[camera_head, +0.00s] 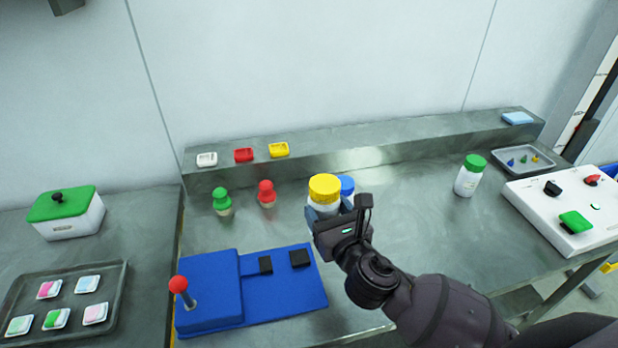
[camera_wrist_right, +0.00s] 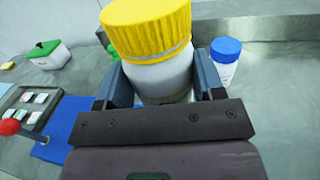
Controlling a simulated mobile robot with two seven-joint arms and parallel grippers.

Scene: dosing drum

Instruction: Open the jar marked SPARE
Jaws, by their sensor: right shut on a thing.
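A white jar with a yellow lid (camera_head: 325,187) is between the fingers of my right gripper (camera_head: 327,214), over the middle of the table. In the right wrist view, the fingers close on both sides of this jar's white body (camera_wrist_right: 160,78), below its lid; the lid is on. A jar with a blue lid (camera_head: 347,186) stands just behind, partly hidden; it also shows in the wrist view (camera_wrist_right: 225,60). A white jar with a green lid (camera_head: 469,176) stands upright to the right. I cannot read SPARE on any jar. My left gripper is out of view.
A blue base with a red-knobbed lever (camera_head: 210,290) lies in front. Green (camera_head: 222,201) and red (camera_head: 266,193) knobbed pieces stand behind it. A white control panel (camera_head: 540,205) and small tray (camera_head: 510,168) are at right. A green-lidded box (camera_head: 68,216) and dark tray (camera_head: 117,298) are at left.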

